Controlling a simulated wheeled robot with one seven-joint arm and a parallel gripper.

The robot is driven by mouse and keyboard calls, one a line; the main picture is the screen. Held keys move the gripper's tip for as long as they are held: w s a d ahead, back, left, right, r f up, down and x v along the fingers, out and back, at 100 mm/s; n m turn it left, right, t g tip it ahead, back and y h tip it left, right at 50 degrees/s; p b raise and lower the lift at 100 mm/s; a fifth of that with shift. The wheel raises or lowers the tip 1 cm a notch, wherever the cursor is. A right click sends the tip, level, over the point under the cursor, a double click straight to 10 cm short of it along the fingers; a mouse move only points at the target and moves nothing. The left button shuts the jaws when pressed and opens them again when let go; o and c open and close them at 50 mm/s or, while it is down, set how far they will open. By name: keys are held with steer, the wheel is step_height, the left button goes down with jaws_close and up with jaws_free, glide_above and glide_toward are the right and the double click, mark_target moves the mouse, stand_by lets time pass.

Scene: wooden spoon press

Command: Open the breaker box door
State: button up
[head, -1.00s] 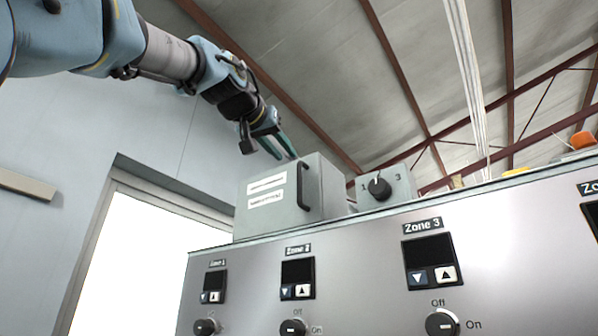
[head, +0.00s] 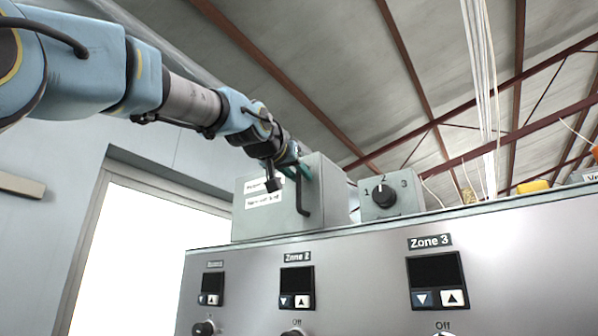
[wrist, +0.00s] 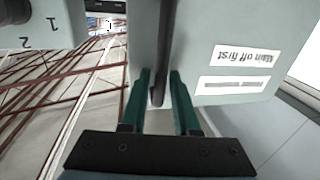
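The breaker box (head: 268,218) is a grey box on top of the metal control panel in the head view. White labels and a dark upright bar handle (head: 304,200) are on its door; I see no clear gap at the door. My gripper (head: 303,168) is at the upper part of the handle and partly covers the labels. In the wrist view the picture is turned over: the door (wrist: 235,90) reads "Main off first". There my gripper (wrist: 160,73) is open, its two green fingers on either side of the handle (wrist: 157,92). I cannot tell whether either finger touches it.
A small grey box with a rotary knob (head: 383,196) stands close to the right of the breaker box. The control panel (head: 370,262) below carries zone displays and knobs. A bright doorway (head: 140,250) is at the left.

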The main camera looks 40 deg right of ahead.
steer(key=shift+c, duration=0.3)
jaws_close()
stand_by(1.1)
